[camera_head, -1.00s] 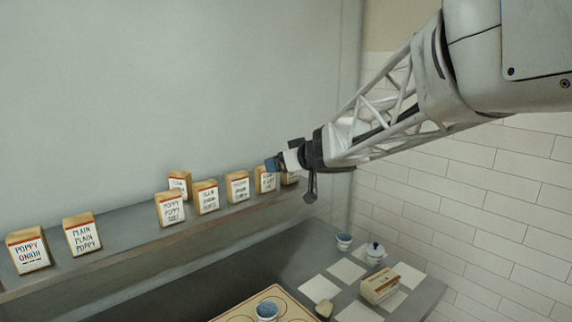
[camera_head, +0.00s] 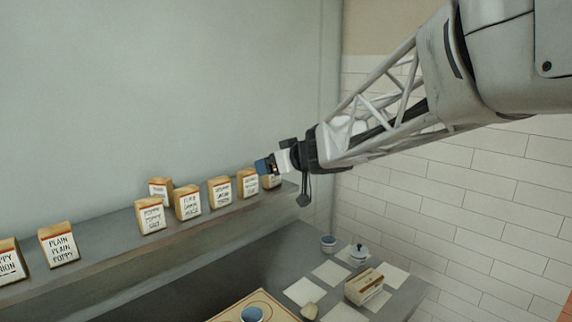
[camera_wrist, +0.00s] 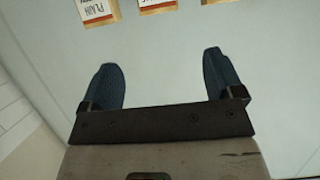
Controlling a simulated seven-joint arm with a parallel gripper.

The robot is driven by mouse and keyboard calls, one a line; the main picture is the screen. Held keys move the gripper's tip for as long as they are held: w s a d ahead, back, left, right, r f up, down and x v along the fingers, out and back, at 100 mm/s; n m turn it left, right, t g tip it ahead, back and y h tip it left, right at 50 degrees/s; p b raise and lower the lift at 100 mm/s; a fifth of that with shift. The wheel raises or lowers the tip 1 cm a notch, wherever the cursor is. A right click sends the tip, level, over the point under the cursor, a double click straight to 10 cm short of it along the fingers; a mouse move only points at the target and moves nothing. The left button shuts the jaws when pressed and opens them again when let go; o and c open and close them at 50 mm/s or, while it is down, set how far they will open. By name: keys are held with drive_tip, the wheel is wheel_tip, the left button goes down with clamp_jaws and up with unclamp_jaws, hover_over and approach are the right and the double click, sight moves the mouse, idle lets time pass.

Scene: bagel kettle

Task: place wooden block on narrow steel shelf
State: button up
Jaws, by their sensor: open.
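Several wooden blocks with white labels and red bands stand on the narrow steel shelf (camera_head: 110,243) in the head view. They include the "PLAIN PLAIN POPPY" block (camera_head: 59,244) and the "POPPY" block (camera_head: 150,215). Another wooden block (camera_head: 364,286) lies on the counter below. My gripper (camera_head: 262,166) is at the shelf's right end, in front of or above the last block (camera_head: 271,181); the depth is unclear. In the wrist view my gripper (camera_wrist: 163,68) is open, its blue fingers wide apart with nothing between them. Labelled blocks (camera_wrist: 98,10) show at that view's top edge, beyond the fingertips.
The grey counter (camera_head: 285,245) holds white sheets (camera_head: 330,271), a blue cup (camera_head: 328,243), a lidded pot (camera_head: 359,254) and a tray (camera_head: 232,312) with a blue cup (camera_head: 252,314). A grey wall backs the shelf; white tiles (camera_head: 450,185) are at right.

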drive_tip(key=s+d+f+m+t+h, duration=0.1)
drive_tip(key=s+d+f+m+h, duration=0.1)
drive_tip(key=s+d+m+h, duration=0.45)
drive_tip(key=s+d+f+m+t+h, duration=0.15)
drive_tip(key=s+d+h, duration=0.25)
drive_tip(key=s+d, duration=0.7)
drive_tip(key=s+d+f+g, duration=0.1)
drive_tip(key=s+f+g, duration=0.2)
drive_tip(key=s, duration=0.4)
drive_tip(key=s+d+f+g, duration=0.2)
drive_tip(key=s+f+g, duration=0.1)
drive_tip(key=s+f, duration=0.2)
drive_tip(key=s+d+f+m+g, duration=0.1)
drive_tip(key=s+d+f+g, duration=0.1)
drive_tip(key=s, duration=0.8)
wheel_tip(320, 180, down, 3)
drive_tip(key=shift+r+g+y, duration=0.1)
drive_tip(key=shift+g+y, duration=0.35)
drive_tip(key=shift+g, duration=0.3)
